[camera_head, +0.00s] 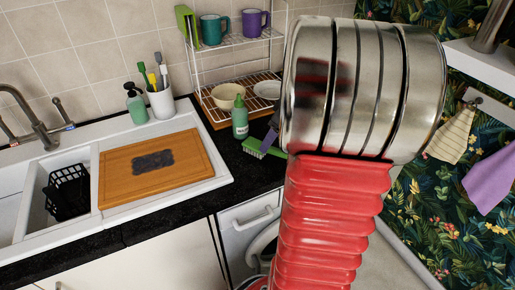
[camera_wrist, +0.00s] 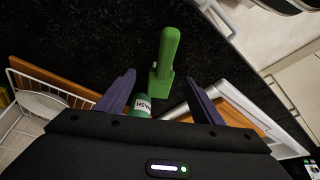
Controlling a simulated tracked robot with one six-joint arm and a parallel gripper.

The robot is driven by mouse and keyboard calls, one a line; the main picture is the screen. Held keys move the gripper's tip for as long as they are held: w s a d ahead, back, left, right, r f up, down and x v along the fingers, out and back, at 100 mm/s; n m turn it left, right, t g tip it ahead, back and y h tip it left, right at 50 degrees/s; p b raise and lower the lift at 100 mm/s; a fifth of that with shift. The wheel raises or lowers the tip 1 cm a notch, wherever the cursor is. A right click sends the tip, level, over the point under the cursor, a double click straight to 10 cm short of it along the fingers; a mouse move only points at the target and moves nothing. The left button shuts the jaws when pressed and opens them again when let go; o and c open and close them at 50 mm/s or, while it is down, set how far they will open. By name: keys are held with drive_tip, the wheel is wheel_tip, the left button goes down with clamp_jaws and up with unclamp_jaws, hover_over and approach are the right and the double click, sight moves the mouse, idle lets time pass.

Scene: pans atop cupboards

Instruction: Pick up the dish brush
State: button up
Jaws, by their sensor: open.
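The green dish brush (camera_head: 262,149) lies on the black counter beside the sink, its pale bristles showing in the head view. In the wrist view the brush (camera_wrist: 168,52) lies ahead of and partly between the two purple fingers, its handle pointing away. My gripper (camera_wrist: 161,79) is open, with one finger on each side of the brush's near end and a gap to each. In the head view only a bit of a purple finger (camera_head: 271,137) shows just above the brush; my arm hides the rest.
A green soap bottle (camera_head: 240,119) stands close to the brush; it also shows near the left finger in the wrist view (camera_wrist: 142,104). Behind is a wire dish rack (camera_head: 197,72) with bowls and mugs. A wooden board (camera_head: 118,186) lies on the sink at left.

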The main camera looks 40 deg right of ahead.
sight(251, 145)
drive_tip(key=shift+a+x, duration=0.2)
drive_tip(key=shift+x, duration=2.35)
drive_tip(key=shift+c, duration=0.5)
drive_tip(key=c, duration=1.3)
